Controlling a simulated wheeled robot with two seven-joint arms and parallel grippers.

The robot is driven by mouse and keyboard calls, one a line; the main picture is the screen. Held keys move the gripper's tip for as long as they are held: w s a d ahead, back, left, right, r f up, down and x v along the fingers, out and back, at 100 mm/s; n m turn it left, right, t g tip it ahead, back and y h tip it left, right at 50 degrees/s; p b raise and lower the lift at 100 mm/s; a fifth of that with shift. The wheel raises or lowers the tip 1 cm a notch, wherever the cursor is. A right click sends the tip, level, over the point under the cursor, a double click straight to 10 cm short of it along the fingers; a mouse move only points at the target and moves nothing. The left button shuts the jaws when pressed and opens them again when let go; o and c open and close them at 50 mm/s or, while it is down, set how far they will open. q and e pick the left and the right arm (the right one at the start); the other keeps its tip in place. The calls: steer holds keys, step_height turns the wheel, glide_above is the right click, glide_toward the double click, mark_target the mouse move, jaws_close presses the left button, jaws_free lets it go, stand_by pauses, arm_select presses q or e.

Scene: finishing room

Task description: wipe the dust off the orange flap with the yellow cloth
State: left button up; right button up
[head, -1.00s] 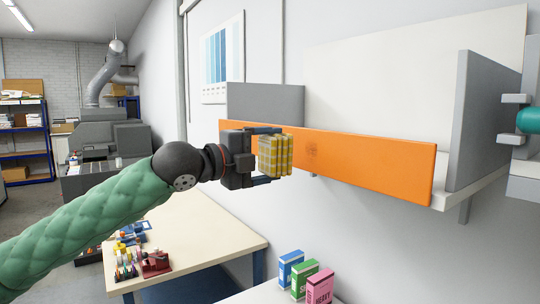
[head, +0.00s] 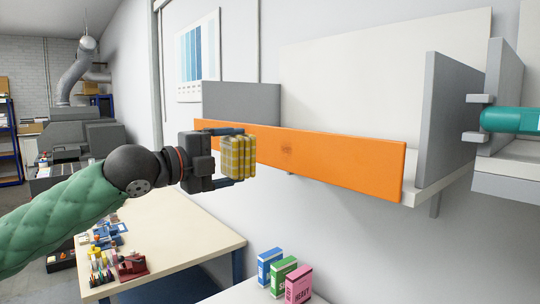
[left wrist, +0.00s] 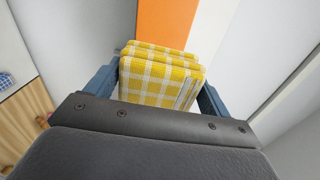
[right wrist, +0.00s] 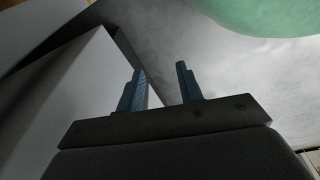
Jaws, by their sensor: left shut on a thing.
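The orange flap (head: 345,168) is a long upright board along the front of a wall shelf. My left gripper (head: 232,157) is shut on the folded yellow checked cloth (head: 240,157), left of the smudge and in front of the flap's left part. In the left wrist view the cloth (left wrist: 160,80) sits between the fingers, with part of the flap (left wrist: 165,22) beyond it. I cannot tell whether cloth and flap touch. My right gripper (right wrist: 162,88) shows in its wrist view with fingers apart and nothing between them.
Grey upright panels (head: 450,120) stand at both ends of the shelf. A teal cylinder (head: 508,120) sits beside grey prongs at the right. Below are small boxes (head: 283,275) on a white surface and a table (head: 190,245) with tools. The space before the flap's right part is clear.

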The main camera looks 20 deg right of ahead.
arm_select(q)
steer(key=x, duration=0.7)
steer(key=shift+p, duration=0.4)
arm_select(e)
steer(key=s+d+f, duration=0.1)
steer(key=s+f, duration=0.2)
steer(key=s, duration=0.2)
steer(key=s+d+f+g, duration=0.1)
steer(key=s+f, duration=0.2)
steer(key=s, duration=0.3)
steer(key=shift+s+d, duration=0.15)
arm_select(q)
steer(key=shift+a, duration=0.1)
steer(key=shift+w+d, duration=0.25)
steer(key=shift+d, duration=0.35)
arm_select(e)
steer(key=shift+r, duration=0.15)
stand_by(0.5)
arm_select(q)
steer(key=shift+w+d, duration=0.15)
steer(key=shift+d, duration=0.25)
arm_select(e)
steer(key=shift+s, duration=0.2)
